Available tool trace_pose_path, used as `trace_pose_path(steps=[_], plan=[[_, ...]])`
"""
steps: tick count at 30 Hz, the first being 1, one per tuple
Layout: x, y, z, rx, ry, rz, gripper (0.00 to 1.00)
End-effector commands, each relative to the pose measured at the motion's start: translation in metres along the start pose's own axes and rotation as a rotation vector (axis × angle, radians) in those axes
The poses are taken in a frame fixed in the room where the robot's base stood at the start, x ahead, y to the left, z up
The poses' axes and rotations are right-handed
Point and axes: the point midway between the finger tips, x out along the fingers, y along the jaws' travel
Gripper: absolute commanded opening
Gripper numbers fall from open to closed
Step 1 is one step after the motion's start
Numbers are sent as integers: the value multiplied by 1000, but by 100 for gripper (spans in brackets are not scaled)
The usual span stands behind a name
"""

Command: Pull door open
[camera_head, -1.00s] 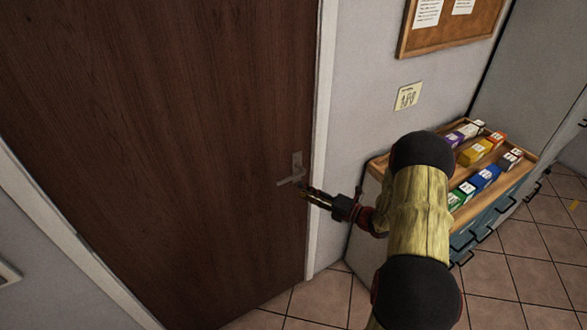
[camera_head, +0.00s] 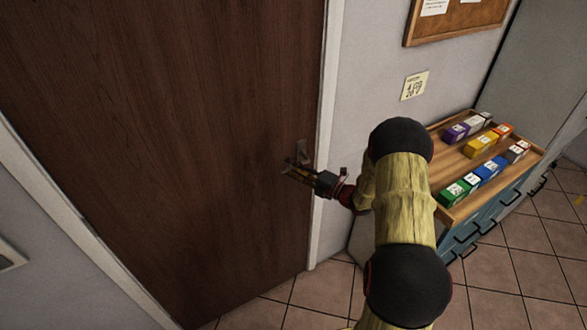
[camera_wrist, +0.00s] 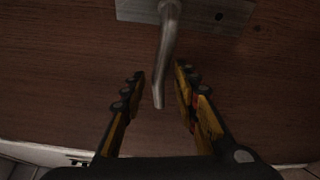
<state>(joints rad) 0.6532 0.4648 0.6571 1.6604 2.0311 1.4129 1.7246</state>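The brown wooden door (camera_head: 170,130) fills the left and middle of the head view and stands shut in its white frame. My gripper (camera_head: 292,168) is at the handle. In the wrist view its two fingers (camera_wrist: 160,85) are apart, with the lever's free end between them. I see a gap on both sides of the lever. In the head view my fingers partly hide the lever.
A wooden-topped cabinet (camera_head: 449,215) with blue drawers and several coloured boxes (camera_head: 480,145) stands right of the door. The tiled floor (camera_head: 510,270) in front is clear.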

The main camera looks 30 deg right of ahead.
Motion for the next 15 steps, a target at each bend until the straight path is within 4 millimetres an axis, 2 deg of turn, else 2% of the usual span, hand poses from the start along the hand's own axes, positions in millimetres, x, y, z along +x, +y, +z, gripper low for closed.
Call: trace_pose_path(steps=[6,15], plan=[[0,0,0,0,0,0,30],[0,0,0,-1,0,0,14]])
